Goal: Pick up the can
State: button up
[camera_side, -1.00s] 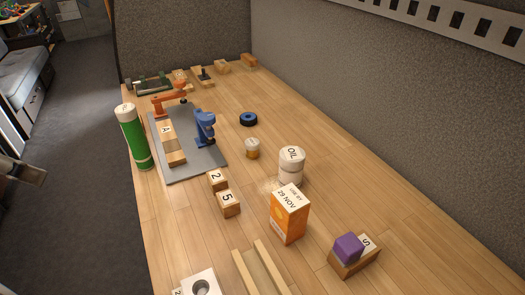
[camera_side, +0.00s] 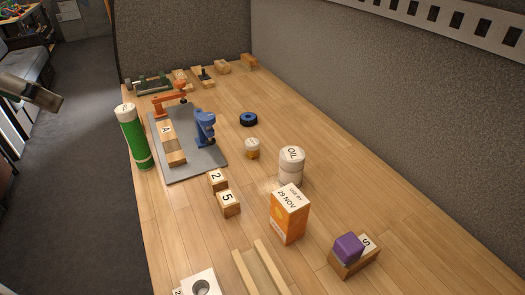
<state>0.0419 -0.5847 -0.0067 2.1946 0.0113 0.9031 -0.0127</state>
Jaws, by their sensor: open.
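The can (camera_side: 291,167) is a white cylinder with OIL on its top. It stands upright on the wooden table, right of the middle, just behind an orange and white carton (camera_side: 289,215). The carton hides part of its base. My gripper (camera_side: 57,102) shows only in part at the left edge, off the table's left side and far from the can. It is open, and nothing shows in it.
A small jar (camera_side: 252,148) stands behind the can to the left. Number blocks (camera_side: 228,204) sit to its left. A green cylinder (camera_side: 134,137) stands at the table's left edge, beside a grey mat (camera_side: 205,168) with small models. Table right of the can is clear.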

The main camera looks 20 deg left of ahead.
jog(key=w+d+r+m+h, duration=0.1)
jog(key=w+d+r, duration=0.15)
jog(key=w, duration=0.25)
jog(key=w+d+r+m, duration=0.1)
jog(key=w+d, duration=0.2)
jog(key=w, duration=0.2)
jog(key=m+g+h, duration=0.1)
jog(key=m+g, duration=0.3)
send_over(285, 157)
jog(key=s+a, duration=0.2)
jog(key=s, duration=0.1)
notch_tip(285, 157, down, 17)
jog(key=x, duration=0.9)
jog(key=shift+w+f, duration=0.15)
jog(key=shift+f, duration=0.1)
jog(key=shift+t, duration=0.3)
jog(key=shift+x, duration=3.1)
jog(key=shift+d, duration=0.15)
jog(key=shift+c, duration=0.3)
